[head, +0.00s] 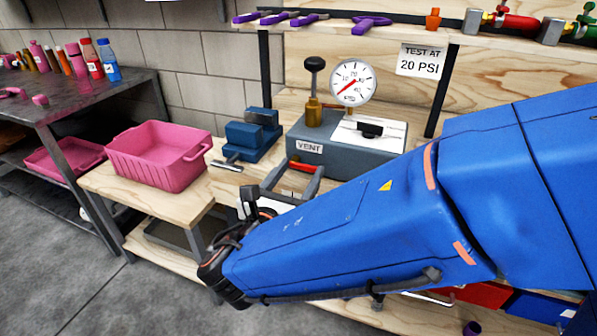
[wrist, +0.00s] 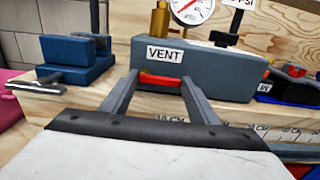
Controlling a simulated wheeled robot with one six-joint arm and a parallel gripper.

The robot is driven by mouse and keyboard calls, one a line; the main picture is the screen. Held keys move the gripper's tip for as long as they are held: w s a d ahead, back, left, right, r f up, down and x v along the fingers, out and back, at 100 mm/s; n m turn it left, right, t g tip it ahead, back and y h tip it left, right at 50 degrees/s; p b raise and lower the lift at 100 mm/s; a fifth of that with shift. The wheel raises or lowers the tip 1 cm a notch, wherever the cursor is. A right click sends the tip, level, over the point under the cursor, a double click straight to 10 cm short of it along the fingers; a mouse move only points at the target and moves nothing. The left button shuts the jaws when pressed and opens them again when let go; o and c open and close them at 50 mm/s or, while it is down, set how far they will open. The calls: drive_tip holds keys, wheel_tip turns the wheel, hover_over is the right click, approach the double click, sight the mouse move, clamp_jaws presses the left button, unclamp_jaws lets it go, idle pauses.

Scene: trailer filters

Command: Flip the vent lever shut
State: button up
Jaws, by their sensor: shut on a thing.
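The vent lever (head: 302,166) is a short red bar low on the front of the grey test block (head: 375,155), just below the VENT label (head: 309,147). It lies roughly level, and it also shows in the wrist view (wrist: 161,81). My gripper (head: 295,171) reaches the block's front, and its two grey fingers stand at either end of the red bar. In the wrist view my gripper (wrist: 159,78) is shut on the lever, with the bar spanning between the fingertips. The lever's pivot is not clear to see.
A round gauge (head: 353,82) with a red needle and a black-knobbed brass post (head: 313,90) stand on the block. A blue vise (head: 251,134) and a pink bin (head: 158,156) are to the left on the wooden bench. A tool shelf (head: 400,24) is above.

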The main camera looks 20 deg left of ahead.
drive_tip(key=o, duration=1)
drive_tip(key=shift+o, duration=0.2)
drive_tip(key=s+a, duration=0.1)
drive_tip(key=s, duration=1.6)
drive_tip(key=shift+s+a, duration=0.15)
drive_tip(key=shift+a, duration=0.05)
drive_tip(key=shift+s, duration=0.1)
